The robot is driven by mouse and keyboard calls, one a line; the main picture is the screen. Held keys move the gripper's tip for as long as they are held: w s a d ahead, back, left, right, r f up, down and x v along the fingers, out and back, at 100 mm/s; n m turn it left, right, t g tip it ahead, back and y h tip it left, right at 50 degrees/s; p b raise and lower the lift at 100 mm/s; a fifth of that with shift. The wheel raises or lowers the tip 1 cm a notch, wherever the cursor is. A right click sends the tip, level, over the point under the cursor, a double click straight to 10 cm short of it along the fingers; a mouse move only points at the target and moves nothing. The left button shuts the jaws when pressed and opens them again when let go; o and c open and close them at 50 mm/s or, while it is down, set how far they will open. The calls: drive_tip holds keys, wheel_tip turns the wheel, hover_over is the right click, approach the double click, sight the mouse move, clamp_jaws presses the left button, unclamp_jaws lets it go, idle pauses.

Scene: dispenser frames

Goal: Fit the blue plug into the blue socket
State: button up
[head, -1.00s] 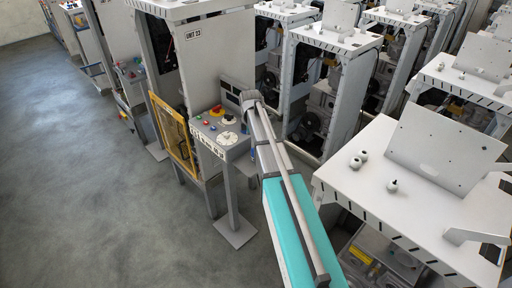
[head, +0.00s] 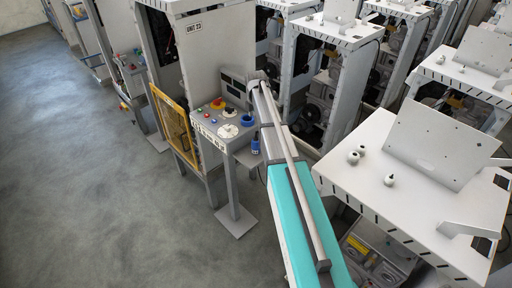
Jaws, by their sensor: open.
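The blue socket (head: 248,120) is a round blue ring on the right part of the grey control panel (head: 207,122), in the head view. The blue plug (head: 255,147) is a small blue cylinder at the panel's right side, below and apart from the socket. What carries the plug is too small to tell. My arm runs up from the bottom edge just right of both. My gripper does not show; the far end of the arm hides it or it is out of sight.
The panel also bears a red knob on yellow (head: 218,103), a white round dial (head: 228,131) and small coloured buttons. A yellow-framed guard (head: 174,125) stands left of it. A white table (head: 420,195) with small knobs is at right. The floor (head: 70,170) at left is clear.

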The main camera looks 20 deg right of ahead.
sight(256, 137)
drive_tip(key=shift+f+b, duration=3.9)
drive_tip(key=shift+f, duration=0.2)
drive_tip(key=shift+s+a+f+b, duration=0.1)
drive_tip(key=shift+s+f+b, duration=0.05)
drive_tip(key=shift+f+b, duration=2.5)
drive_tip(key=shift+r, duration=0.1)
drive_tip(key=c, duration=1.3)
drive_tip(key=shift+r, duration=0.1)
